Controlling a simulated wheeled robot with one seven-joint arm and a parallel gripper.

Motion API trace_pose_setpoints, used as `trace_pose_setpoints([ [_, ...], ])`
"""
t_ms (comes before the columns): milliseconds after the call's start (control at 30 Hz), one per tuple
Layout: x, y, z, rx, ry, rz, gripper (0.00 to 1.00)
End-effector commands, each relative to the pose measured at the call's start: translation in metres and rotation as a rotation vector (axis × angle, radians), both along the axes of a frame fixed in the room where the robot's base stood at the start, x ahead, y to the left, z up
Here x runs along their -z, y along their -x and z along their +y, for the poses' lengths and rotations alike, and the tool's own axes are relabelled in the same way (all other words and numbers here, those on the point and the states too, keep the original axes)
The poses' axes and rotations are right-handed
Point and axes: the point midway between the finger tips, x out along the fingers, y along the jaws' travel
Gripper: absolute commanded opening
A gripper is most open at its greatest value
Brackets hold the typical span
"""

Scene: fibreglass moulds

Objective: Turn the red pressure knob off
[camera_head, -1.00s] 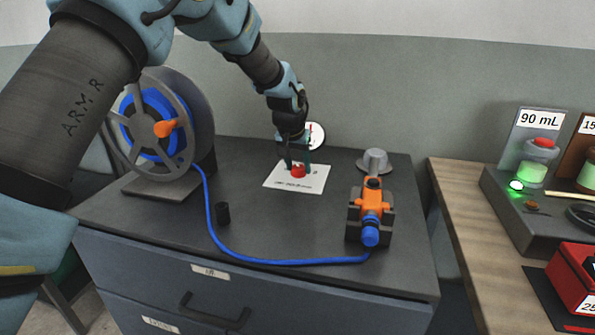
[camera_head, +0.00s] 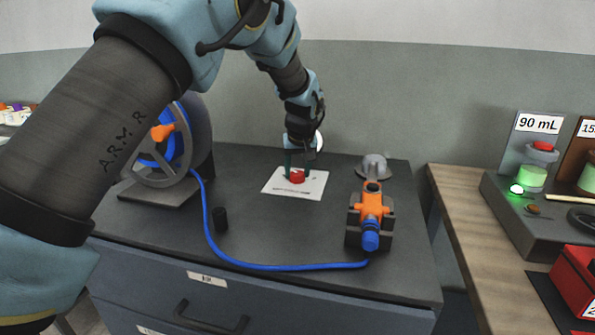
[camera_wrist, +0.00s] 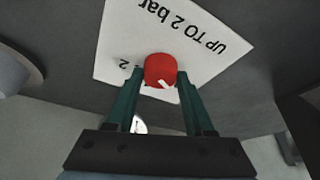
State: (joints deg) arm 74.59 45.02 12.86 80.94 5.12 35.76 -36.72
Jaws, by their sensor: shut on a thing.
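The red pressure knob (camera_head: 297,177) stands on a white card on the dark cabinet top. In the wrist view the knob (camera_wrist: 160,70) shows a white pointer mark on its lower side. The white card (camera_wrist: 110,30) reads "UP TO 2 bar" and has a "2" at the left of the knob. My gripper (camera_head: 298,172) points down at the knob from above. In the wrist view my gripper (camera_wrist: 160,80) has its two green fingers on either side of the knob, shut on it. A round white gauge (camera_head: 318,141) is mostly hidden behind my gripper.
A hose reel (camera_head: 165,150) stands at the left, its blue hose (camera_head: 208,222) running to an orange and blue fitting (camera_head: 371,212).

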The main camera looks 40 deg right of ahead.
Motion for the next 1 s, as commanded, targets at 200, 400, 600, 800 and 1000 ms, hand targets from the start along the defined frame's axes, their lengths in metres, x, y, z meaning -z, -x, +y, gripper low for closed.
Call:
trace_pose_setpoints([
  [200, 0.001, 0.001, 0.000, 0.000, -0.002, 0.001, 0.00],
  [400, 0.001, 0.001, 0.000, 0.000, -0.001, 0.002, 0.68],
  [600, 0.001, 0.000, 0.000, 0.001, -0.001, 0.001, 0.83],
  [800, -0.001, 0.001, 0.000, 0.001, -0.001, 0.001, 0.83],
  [1000, -0.020, 0.008, 0.004, 0.002, 0.003, 0.000, 0.83],
])
